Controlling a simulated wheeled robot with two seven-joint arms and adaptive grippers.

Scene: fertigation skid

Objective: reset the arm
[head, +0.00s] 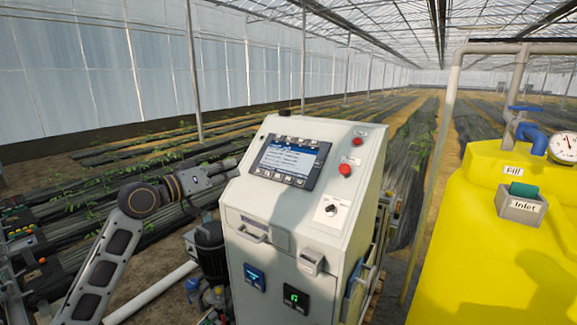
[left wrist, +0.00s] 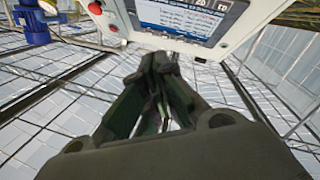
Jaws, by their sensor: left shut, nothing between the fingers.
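My left gripper (head: 226,168) reaches in from the left in the head view. It is just left of the upper part of the pale grey control cabinet (head: 208,245), pointing toward it. In the left wrist view the left gripper (left wrist: 160,62) has its dark fingertips together, with nothing visible held. The cabinet's display (left wrist: 182,20) is beyond the fingertips at the top of that view. The display also shows lit on the cabinet's sloped top in the head view (head: 291,160). I cannot tell the exact gap to the cabinet. My right gripper is in neither view.
The cabinet carries a red button (head: 345,170) and a black rotary knob (head: 330,210). A yellow tank (head: 480,250) with a gauge (head: 564,148) stands at right. A white pipe (head: 152,292) lies low left of the cabinet. Plant rows (head: 90,190) extend behind.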

